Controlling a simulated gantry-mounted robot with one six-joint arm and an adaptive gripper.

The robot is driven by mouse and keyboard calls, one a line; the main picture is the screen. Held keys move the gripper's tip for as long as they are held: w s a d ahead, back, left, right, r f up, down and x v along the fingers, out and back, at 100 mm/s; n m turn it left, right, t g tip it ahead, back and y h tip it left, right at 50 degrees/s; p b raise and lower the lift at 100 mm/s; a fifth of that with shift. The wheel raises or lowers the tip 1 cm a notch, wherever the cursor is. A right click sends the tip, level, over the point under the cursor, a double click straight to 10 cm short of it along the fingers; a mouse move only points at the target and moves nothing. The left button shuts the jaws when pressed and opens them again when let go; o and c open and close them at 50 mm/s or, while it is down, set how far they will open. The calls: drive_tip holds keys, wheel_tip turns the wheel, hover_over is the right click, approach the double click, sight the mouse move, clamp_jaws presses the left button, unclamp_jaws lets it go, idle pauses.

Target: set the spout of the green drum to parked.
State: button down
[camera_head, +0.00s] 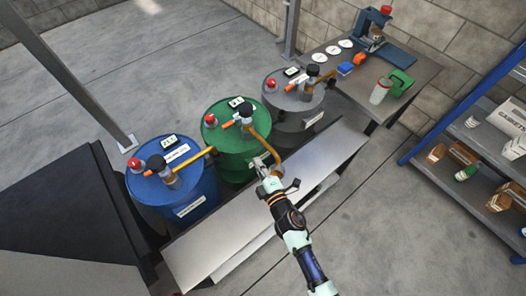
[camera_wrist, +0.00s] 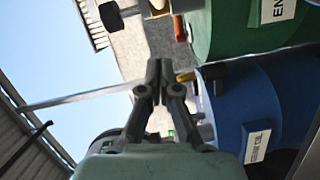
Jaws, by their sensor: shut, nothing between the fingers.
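The green drum (camera_head: 229,158) stands between the blue and grey drums in the head view. Its top carries a black-capped pump, a red cap and a small display. Its brass spout (camera_head: 262,142) reaches from the pump toward the lower right, out over the drum's front edge, and bends down at its end. My gripper (camera_head: 259,162) is just below and beside the spout's outer end; whether they touch I cannot tell. In the wrist view the gripper's fingers (camera_wrist: 159,70) are together with nothing between them. The green drum (camera_wrist: 225,38) shows at upper right there.
The blue drum (camera_head: 189,199) stands left, its own spout pointing toward the green drum. The grey drum (camera_head: 292,126) stands right. A metal ledge (camera_head: 228,233) runs along the front under my arm. A workbench (camera_head: 415,69) and shelving (camera_head: 436,171) stand right. Open floor lies lower right.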

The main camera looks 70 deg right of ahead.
drive_tip(key=d, duration=0.3)
drive_tip(key=d+f, duration=0.1)
drive_tip(key=d, duration=0.1)
drive_tip(key=shift+w+d+p, duration=0.2)
drive_tip(key=shift+d+p, duration=0.1)
drive_tip(key=shift+p, duration=0.05)
